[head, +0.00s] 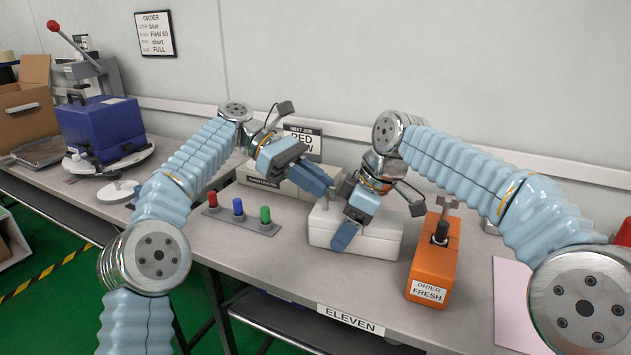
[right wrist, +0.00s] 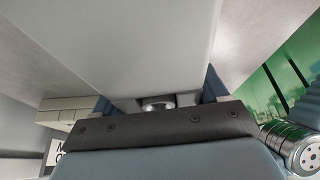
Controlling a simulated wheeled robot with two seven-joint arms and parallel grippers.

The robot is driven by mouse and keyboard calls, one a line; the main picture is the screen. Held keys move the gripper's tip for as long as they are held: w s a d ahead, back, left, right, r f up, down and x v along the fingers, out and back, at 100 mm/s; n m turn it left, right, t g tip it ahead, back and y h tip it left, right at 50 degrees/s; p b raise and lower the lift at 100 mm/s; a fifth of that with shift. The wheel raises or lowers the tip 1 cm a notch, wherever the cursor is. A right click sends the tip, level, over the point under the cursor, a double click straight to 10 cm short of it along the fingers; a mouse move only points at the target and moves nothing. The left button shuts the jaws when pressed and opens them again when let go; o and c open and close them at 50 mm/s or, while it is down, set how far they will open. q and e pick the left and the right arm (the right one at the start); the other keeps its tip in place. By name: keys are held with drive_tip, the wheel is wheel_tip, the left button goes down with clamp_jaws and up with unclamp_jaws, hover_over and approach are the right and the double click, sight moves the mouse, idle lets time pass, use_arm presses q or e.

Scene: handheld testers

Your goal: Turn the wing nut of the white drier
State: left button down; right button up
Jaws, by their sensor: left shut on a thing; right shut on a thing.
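The white drier (head: 375,226) is a pale box on the bench in the middle of the head view. My right gripper (head: 347,234) is shut on its body, a blue finger lying down its front; in the right wrist view the white body (right wrist: 140,45) fills the space between the blue fingers. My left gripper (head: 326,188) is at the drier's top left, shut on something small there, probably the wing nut. The wing nut is mostly hidden by the grippers, so its angle cannot be told.
An orange drier (head: 430,262), labelled DRIER FRESH, stands right of the white one with a T-shaped top. A rack of red, blue and green buttons (head: 240,214) lies left. A beige box (head: 262,181) and a NEXT JOB sign (head: 303,142) are behind. A pink sheet (head: 512,300) lies right.

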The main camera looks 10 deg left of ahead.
use_arm(q)
drive_tip(key=c, duration=1.1)
unclamp_jaws()
drive_tip(key=shift+o, duration=0.2)
drive_tip(key=shift+t, duration=0.3)
